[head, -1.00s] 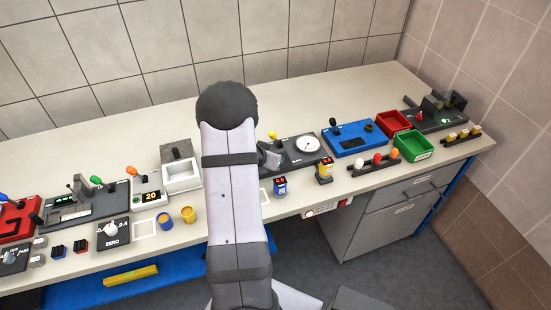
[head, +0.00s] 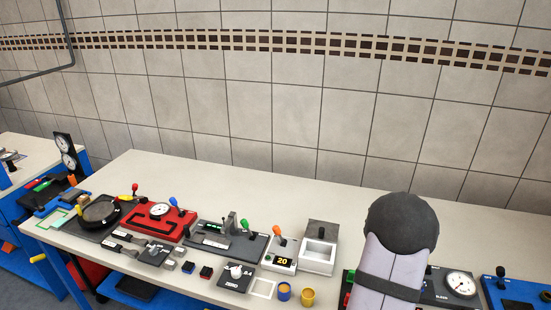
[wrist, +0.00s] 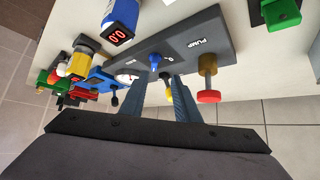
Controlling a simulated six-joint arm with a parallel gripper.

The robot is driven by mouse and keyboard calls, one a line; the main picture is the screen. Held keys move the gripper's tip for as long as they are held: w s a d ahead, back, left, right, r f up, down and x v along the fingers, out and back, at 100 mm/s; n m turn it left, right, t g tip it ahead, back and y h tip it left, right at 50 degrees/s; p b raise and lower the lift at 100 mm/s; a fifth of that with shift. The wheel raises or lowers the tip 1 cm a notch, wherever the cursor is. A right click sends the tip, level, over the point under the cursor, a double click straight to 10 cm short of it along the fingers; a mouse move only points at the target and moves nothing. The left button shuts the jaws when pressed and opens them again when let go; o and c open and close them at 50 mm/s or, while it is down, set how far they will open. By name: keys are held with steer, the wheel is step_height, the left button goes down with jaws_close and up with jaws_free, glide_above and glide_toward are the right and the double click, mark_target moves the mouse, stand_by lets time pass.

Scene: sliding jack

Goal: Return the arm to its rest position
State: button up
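My arm (head: 398,250) rises at the right of the head view, with its dark rounded joint on top. My gripper is hidden there. In the wrist view my gripper (wrist: 156,82) shows two blue-grey fingers standing apart, with no object visibly held. Its fingers point toward a dark panel marked PUMP (wrist: 190,42). The panel carries a blue knob (wrist: 154,62) and a red knob on a brass stem (wrist: 208,80). The blue knob shows between the fingers; I cannot tell how far beyond them it is.
A gauge (head: 460,284) on a dark panel is right of my arm, beside a blue box (head: 520,292). The bench's back strip (head: 270,185) is clear.

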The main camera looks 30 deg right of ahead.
steer(key=w+a+r+n+t+y, duration=0.2)
steer(key=w+a+n+t+y, duration=0.15)
steer(key=w+a, duration=0.6)
steer(key=w+a+r+n+t+y, duration=0.15)
steer(key=w+a+n, duration=0.25)
steer(key=w+a, duration=0.55)
steer(key=s+a+n+g+y, duration=0.1)
steer(key=s+a+n+y, duration=0.2)
steer(key=a, duration=0.9)
steer(key=s+a+n+g+y, duration=0.15)
steer(key=s+a+n, duration=0.3)
steer(key=a, duration=0.65)
steer(key=s+a+r+n+g, duration=0.1)
steer(key=s+a, duration=0.4)
steer(key=s, duration=0.5)
steer(key=shift+s+n+g, duration=0.3)
steer(key=shift+n+g, duration=0.55)
steer(key=shift+n, duration=0.15)
